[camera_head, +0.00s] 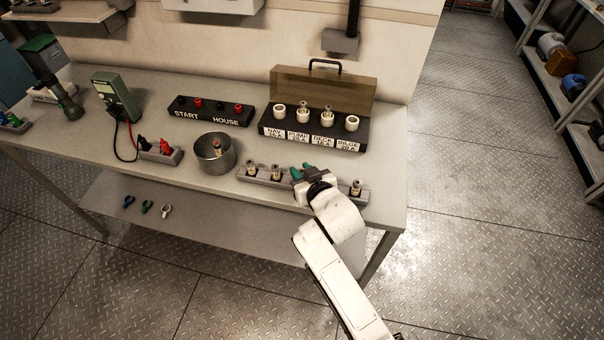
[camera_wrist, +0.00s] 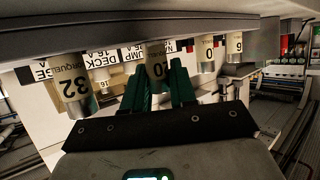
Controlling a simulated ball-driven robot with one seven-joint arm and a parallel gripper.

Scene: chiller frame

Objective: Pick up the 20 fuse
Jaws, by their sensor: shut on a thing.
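The 20 fuse (camera_wrist: 158,68) shows in the wrist view, which is upside down. It is a cream cylinder with "20" on its side, between my gripper's two green fingers. My gripper (camera_wrist: 158,82) is shut on it. The fuse is in line with the others at the grey rack (camera_wrist: 150,22); I cannot tell if it is lifted. In the head view my gripper (camera_head: 303,171) is at the rack (camera_head: 262,178), and my wrist hides the 20 fuse there.
The 32 fuse (camera_wrist: 70,88) and the 10 fuse (camera_wrist: 207,55) stand either side, with the 6 fuse (camera_wrist: 234,46) beyond. Behind the rack is the fuse box (camera_head: 312,132) with a raised lid. A metal bowl (camera_head: 214,155) stands left, near the multimeter (camera_head: 116,97).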

